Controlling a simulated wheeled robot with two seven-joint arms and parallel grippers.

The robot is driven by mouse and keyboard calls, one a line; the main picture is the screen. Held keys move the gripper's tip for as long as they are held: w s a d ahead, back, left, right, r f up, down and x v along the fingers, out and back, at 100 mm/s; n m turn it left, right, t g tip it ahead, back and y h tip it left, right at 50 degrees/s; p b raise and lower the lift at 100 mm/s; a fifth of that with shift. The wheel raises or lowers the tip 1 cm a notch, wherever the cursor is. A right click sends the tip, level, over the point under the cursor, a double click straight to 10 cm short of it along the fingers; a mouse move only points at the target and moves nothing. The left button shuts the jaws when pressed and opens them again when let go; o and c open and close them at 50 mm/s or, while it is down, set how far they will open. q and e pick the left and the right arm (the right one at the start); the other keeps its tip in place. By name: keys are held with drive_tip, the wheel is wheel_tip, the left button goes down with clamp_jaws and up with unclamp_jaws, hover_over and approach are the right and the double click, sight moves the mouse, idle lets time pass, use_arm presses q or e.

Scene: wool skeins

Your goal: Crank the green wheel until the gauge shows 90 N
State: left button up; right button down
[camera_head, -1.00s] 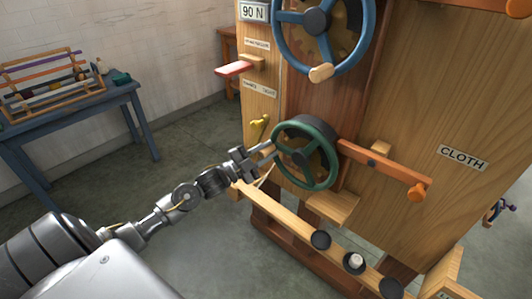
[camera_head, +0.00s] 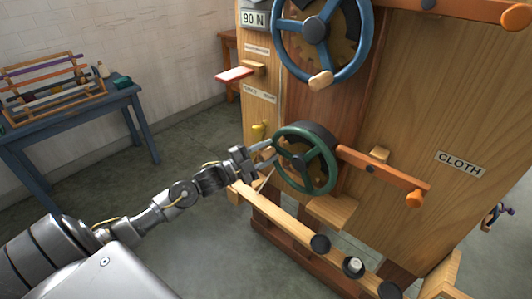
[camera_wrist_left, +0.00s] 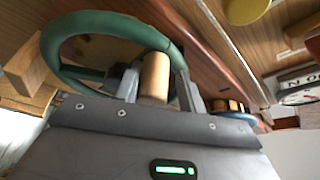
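The green wheel (camera_head: 329,157) is upright on the front of the wooden machine in the head view. Its rim fills the upper left of the left wrist view (camera_wrist_left: 52,45). My left gripper (camera_head: 271,154) is at the wheel's left side. In the left wrist view, a tan wooden handle (camera_wrist_left: 155,76) stands between its two fingers. The fingers look spread, with a narrow gap beside the handle. The 90 N plate (camera_head: 252,19) is at the top left of the machine. A small round dial (camera_wrist_left: 299,95) shows at the wrist view's right edge, too small to read. My right gripper is out of view.
A large blue wheel (camera_head: 362,48) is above the green one. An orange-handled wooden lever (camera_head: 385,176) sticks out to its right, and a rail with black knobs (camera_head: 320,243) is below. A blue table (camera_head: 75,118) with a wooden rack stands at the left. Open floor lies between.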

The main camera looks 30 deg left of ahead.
use_arm(q)
drive_tip(key=shift+o, duration=0.7)
drive_tip(key=shift+s+a+f, duration=0.2)
drive_tip(key=shift+s, duration=0.2)
drive_tip(key=b+v, duration=0.1)
drive_tip(key=v, duration=0.9)
drive_tip(key=shift+r, duration=0.15)
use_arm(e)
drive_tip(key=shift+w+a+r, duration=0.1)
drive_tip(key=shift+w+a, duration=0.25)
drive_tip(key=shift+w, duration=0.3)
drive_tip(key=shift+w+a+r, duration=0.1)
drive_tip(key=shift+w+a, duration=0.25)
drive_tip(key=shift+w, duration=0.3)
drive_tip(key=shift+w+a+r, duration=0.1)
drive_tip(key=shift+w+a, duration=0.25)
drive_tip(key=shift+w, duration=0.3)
use_arm(q)
drive_tip(key=shift+c, duration=0.3)
